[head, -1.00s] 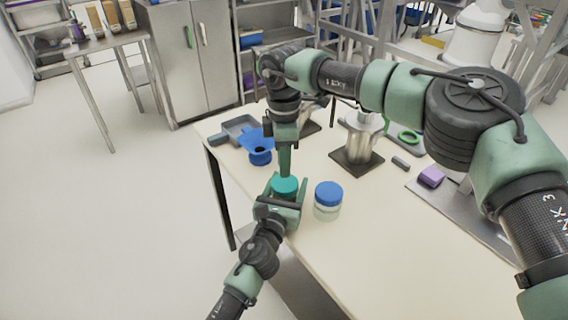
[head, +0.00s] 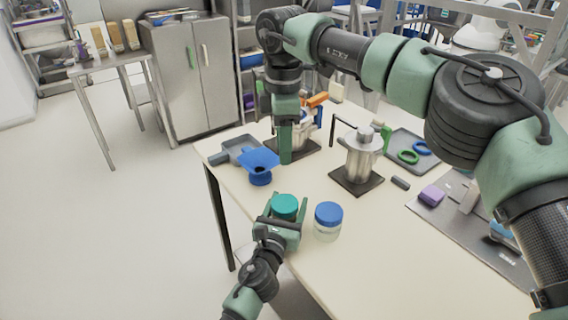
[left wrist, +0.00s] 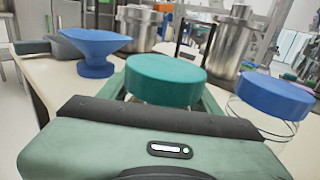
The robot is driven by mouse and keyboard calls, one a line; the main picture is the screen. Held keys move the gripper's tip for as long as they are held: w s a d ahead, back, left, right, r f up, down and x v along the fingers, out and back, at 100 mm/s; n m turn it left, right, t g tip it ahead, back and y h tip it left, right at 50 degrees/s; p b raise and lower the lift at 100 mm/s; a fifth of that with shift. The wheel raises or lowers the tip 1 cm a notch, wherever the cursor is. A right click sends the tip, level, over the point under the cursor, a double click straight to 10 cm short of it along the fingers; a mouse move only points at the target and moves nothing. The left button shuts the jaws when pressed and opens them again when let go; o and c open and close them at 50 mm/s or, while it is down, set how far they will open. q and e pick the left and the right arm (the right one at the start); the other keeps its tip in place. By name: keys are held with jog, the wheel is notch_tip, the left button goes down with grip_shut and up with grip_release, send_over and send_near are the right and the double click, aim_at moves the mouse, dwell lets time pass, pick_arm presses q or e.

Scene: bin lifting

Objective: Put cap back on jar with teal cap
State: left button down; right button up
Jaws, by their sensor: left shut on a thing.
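The teal cap (head: 285,205) sits level on top of its jar, and the left wrist view shows the cap (left wrist: 165,78) large in the middle. Most of the jar body is hidden behind my left gripper (head: 284,218). My left gripper is shut around the jar below the cap, at the table's near edge. My right gripper (head: 285,157) is raised behind and above the teal cap, apart from it, with nothing visible in it. Its fingers are seen edge-on, so their opening does not show.
A clear jar with a blue cap (head: 328,215) stands close to the right of the teal-capped jar. A blue funnel (head: 260,165) and a grey scoop (head: 238,150) lie behind. A metal pot (head: 360,155) stands on a dark plate.

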aim_at(285, 215)
jog(key=shift+r, duration=0.8)
pick_arm(q)
jog(key=shift+c, duration=1.2)
grip_release()
jog(key=shift+s, duration=0.1)
jog(key=v, duration=0.7)
jog(key=shift+s+a+r, duration=0.1)
jog(key=shift+s, duration=0.2)
pick_arm(e)
jog(key=shift+r, duration=0.2)
